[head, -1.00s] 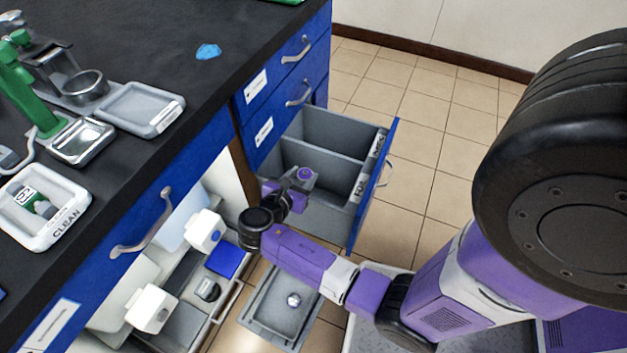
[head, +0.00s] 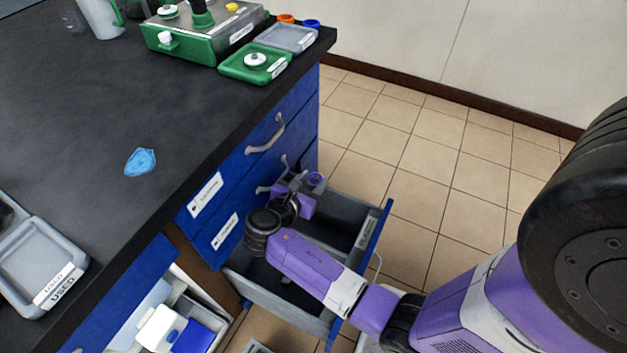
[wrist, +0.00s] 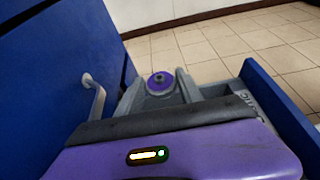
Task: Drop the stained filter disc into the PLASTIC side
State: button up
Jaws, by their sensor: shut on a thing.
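The stained filter disc (head: 316,179) is purple with a dark knob in its middle. It also shows in the wrist view (wrist: 161,81). My gripper (head: 304,187) is shut on it and holds it up at the far part of the open drawer (head: 382,225), close to the cabinet front. The drawer has two compartments. The far one (head: 345,218) carries a label on its front wall (head: 368,228); in the wrist view the label's visible letters end in "TIC" (wrist: 244,98). The near compartment (head: 285,290) is partly hidden by my arm. The disc's exact height over the drawer is unclear.
The cabinet front (head: 235,205) with drawer handles (head: 268,133) stands close to my gripper's left. A lower open drawer (head: 185,325) holds white and blue items. On the bench are a blue patch (head: 140,161), a grey USED tray (head: 40,265) and a green tray (head: 255,64) with a white disc.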

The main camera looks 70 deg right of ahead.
notch_tip(320, 180, down, 6)
jog(key=b, duration=0.8)
jog(key=shift+b, duration=0.35)
jog(key=o, duration=1.4)
jog(key=shift+a, duration=0.1)
jog(key=shift+p+v, duration=1.45)
jog(key=shift+v, duration=2.45)
jog(key=shift+s, duration=0.1)
